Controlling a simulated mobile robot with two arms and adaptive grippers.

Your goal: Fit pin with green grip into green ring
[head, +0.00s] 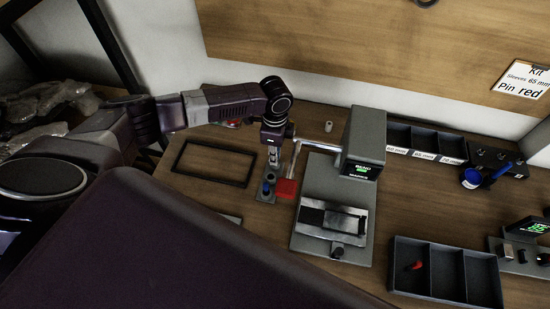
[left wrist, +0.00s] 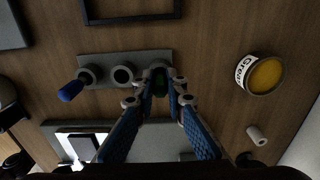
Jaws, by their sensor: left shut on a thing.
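My left gripper (left wrist: 160,88) is shut on the pin with green grip (left wrist: 160,83), a small dark green shape between the fingertips. In the head view the gripper (head: 272,165) points down over the far end of a grey ring block (head: 262,197). In the left wrist view the block (left wrist: 106,60) has round rings in a row. The pin is at the right-end ring (left wrist: 157,67), which the fingers partly cover; its colour is too dark to tell. I cannot tell how deep the pin sits. My right gripper is not in view.
A tin (left wrist: 263,75) and small cylinder (left wrist: 256,135) lie to the right. Divided trays (head: 452,300) are further right.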

